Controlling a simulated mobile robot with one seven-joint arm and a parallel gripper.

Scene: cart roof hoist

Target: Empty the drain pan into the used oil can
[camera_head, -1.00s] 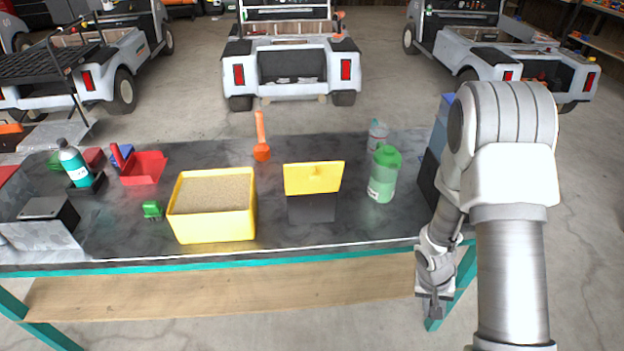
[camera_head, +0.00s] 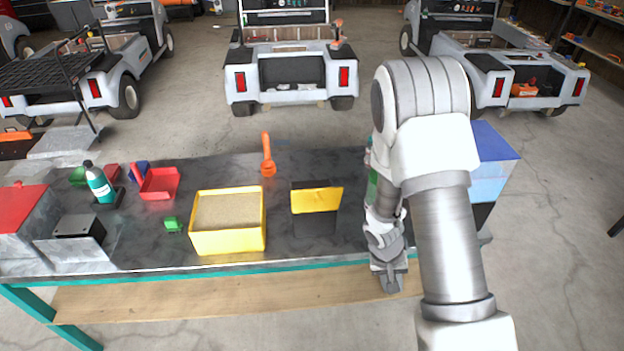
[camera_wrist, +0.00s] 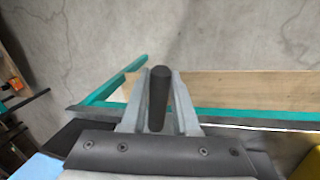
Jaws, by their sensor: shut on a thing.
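My gripper (camera_head: 390,284) points down in front of the table's front edge. In the wrist view, its fingers (camera_wrist: 159,78) are shut on a dark, round-ended bar (camera_wrist: 158,100). I cannot tell what larger thing, if any, the bar belongs to. No thing can be surely told as the drain pan or the used oil can. A green jug (camera_head: 372,188) is mostly hidden behind my arm.
A yellow bin of sand-like grains (camera_head: 228,241), a red tray (camera_head: 160,183), a teal bottle (camera_head: 98,184) and an orange tool (camera_head: 267,155) are on the dark table (camera_head: 150,240). Carts are behind.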

